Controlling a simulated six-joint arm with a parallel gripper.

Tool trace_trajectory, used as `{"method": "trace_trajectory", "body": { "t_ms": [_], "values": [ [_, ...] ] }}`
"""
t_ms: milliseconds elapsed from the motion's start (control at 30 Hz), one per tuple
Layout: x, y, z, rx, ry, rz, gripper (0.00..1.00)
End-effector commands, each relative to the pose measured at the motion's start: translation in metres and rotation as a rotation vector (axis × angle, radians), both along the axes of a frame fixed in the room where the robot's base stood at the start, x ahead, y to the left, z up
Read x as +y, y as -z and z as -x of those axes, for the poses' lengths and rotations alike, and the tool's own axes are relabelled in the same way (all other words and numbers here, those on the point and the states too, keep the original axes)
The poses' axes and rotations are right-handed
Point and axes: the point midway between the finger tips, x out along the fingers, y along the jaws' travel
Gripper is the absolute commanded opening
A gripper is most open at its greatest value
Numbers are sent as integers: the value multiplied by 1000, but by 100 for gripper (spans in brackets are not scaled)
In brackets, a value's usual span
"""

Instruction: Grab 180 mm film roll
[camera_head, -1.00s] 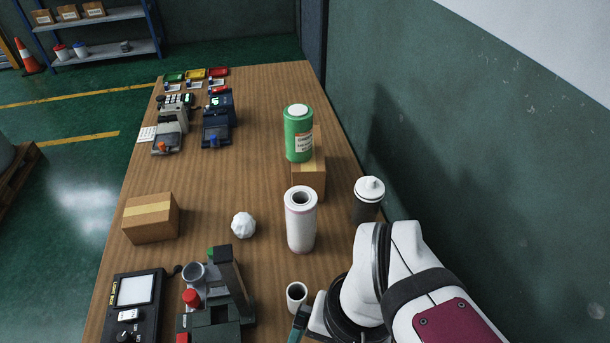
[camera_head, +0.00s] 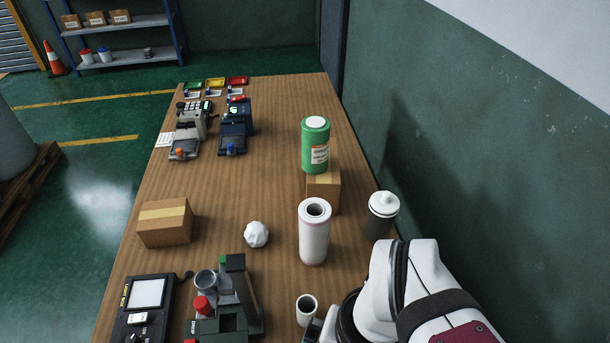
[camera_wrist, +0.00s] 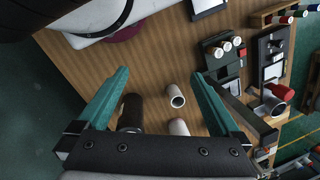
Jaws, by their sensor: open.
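A tall white film roll (camera_head: 314,236) stands upright on the table in the head view, its hollow core facing up. A short white roll (camera_head: 306,311) stands nearer, close to my arm. The wrist view shows the short roll (camera_wrist: 176,95) beyond and between my fingers, and the end of the taller roll (camera_wrist: 179,127) just above the gripper body. No size marking is readable, so I cannot tell which roll is 180 mm. My gripper (camera_wrist: 160,76) is open and empty, with teal fingers apart, touching neither roll. Its fingers are hidden in the head view.
A dark canister with white lid (camera_head: 382,212) stands right of the tall roll. A green cylinder (camera_head: 316,146) and cardboard box (camera_head: 324,187) are behind. A crumpled white ball (camera_head: 256,234), another box (camera_head: 165,223) and a grey-green device (camera_head: 232,303) lie left.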

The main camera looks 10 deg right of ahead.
Motion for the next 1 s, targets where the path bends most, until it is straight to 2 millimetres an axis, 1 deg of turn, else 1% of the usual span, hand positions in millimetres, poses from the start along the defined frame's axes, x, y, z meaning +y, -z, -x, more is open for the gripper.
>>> {"method": "trace_trajectory", "body": {
  "t_ms": [400,467,533,567,600,667,700,767,800,833,867,900,967,1000],
  "values": [
    [0,0,0,-2,-3,0,100],
    [3,2,-8,-29,-38,-8,100],
    [12,8,-35,-129,-152,-23,100],
    [18,11,-52,-196,-222,-29,100],
    [28,14,-80,-305,-321,-30,100],
    [41,20,-123,-475,-466,4,100],
    [47,25,-148,-568,-545,47,100],
    [51,34,-180,-676,-649,139,100],
    [50,41,-199,-733,-716,226,100],
    [47,47,-212,-766,-773,310,100],
    [41,53,-225,-789,-832,409,100],
    [32,60,-237,-799,-911,551,100],
    [16,67,-248,-771,-1032,761,100],
    [4,70,-253,-726,-1119,908,100]
  ]
}}
